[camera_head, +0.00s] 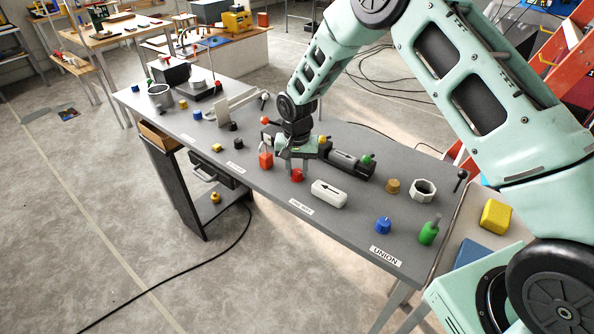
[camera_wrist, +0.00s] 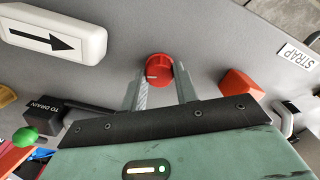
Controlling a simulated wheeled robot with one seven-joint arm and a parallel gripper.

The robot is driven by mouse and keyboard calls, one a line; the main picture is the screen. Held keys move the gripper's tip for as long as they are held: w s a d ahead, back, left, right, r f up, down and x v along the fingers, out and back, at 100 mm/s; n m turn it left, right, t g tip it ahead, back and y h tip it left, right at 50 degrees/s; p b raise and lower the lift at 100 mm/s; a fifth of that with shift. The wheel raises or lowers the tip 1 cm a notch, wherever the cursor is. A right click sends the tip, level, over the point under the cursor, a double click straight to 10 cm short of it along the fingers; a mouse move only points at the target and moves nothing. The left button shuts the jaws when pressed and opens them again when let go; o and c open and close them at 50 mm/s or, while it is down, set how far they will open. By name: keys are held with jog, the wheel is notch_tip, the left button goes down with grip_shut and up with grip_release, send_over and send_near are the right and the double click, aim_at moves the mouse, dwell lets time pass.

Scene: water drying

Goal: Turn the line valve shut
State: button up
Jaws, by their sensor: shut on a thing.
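A red round knob (camera_head: 297,175) with a pale mark on its face stands on the grey bench, near its front edge. In the wrist view the red knob (camera_wrist: 159,67) lies between the fingertips of my gripper (camera_wrist: 160,76), one finger on each side. My gripper (camera_head: 295,167) is shut on it, reaching down from above in the head view. The fingers hide part of the knob's sides. No label on the knob itself is readable.
A white block with a black arrow (camera_head: 328,193) sits right of the knob, and a red block (camera_head: 266,160) stands close on its left. A black cylindrical part (camera_head: 350,165) lies behind. Blue (camera_head: 383,225) and green (camera_head: 429,233) pieces stand farther right.

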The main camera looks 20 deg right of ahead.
aim_at(297, 172)
jog(key=n+b, duration=0.1)
jog(key=n, duration=0.2)
jog(key=shift+n, duration=0.4)
jog(key=n, duration=0.3)
jog(key=shift+n+b, duration=0.3)
jog(key=shift+b, duration=0.1)
jog(key=n, duration=0.3)
jog(key=shift+a+n, duration=0.1)
jog(key=shift+n, duration=2.1)
jog(key=o, duration=1)
notch_tip(297, 172, up, 18)
jog(key=b, duration=0.2)
jog(key=shift+f+b, duration=0.25)
jog(key=shift+b, duration=0.15)
